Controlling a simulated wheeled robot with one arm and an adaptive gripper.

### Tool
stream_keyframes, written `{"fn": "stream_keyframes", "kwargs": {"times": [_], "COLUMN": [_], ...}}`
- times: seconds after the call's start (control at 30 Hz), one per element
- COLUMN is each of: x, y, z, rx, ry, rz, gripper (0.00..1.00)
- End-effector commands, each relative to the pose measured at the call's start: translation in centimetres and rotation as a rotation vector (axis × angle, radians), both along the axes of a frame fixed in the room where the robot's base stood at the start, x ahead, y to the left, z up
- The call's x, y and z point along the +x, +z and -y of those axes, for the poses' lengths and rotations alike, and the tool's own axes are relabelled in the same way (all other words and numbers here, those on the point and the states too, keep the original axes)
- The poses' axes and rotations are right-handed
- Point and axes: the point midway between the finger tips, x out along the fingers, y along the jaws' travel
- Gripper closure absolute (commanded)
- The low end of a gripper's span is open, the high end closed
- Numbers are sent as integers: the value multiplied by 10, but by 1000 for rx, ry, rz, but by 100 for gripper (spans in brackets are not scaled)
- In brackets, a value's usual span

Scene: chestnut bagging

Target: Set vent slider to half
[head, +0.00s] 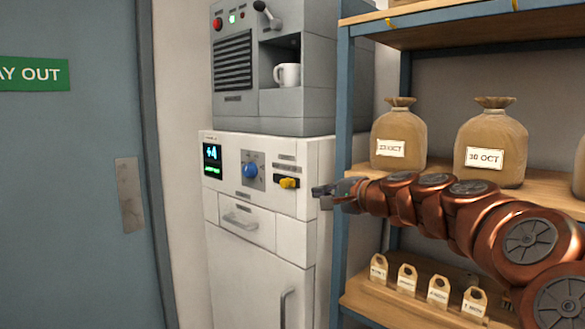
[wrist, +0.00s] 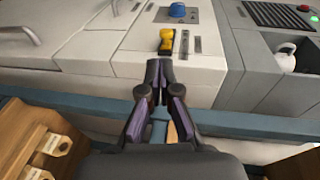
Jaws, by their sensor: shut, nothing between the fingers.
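The vent slider looks to be the yellow knob (head: 288,183) on the right of the white cabinet's front panel. It also shows in the wrist view (wrist: 166,40), just beyond my fingertips. Its setting along its track cannot be read at this size. My gripper (head: 318,191) is shut and empty. It points at the panel from the right, a little apart from the yellow knob in the head view. In the wrist view the closed fingertips (wrist: 159,68) lie just below the knob.
A blue dial (head: 250,170) and a lit display (head: 212,160) sit left of the knob. A grey machine holding a white mug (head: 287,75) stands on top. The blue shelf post (head: 343,120) is close to my wrist. Sacks (head: 490,145) and small tagged bags (head: 438,290) fill the shelves.

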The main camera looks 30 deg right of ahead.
Motion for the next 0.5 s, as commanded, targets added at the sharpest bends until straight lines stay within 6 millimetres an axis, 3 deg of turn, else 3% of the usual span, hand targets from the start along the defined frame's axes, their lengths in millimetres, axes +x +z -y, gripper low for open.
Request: {"fn": "stream_keyframes", "kwargs": {"times": [0.1,0.23,0.5], "x": [-1,9,52], "y": [10,8,3], "z": [13,13,10], "rx": [18,23,20], "ry": [-26,-27,-26], "rz": [16,17,16], "gripper": [100,100,100]}}
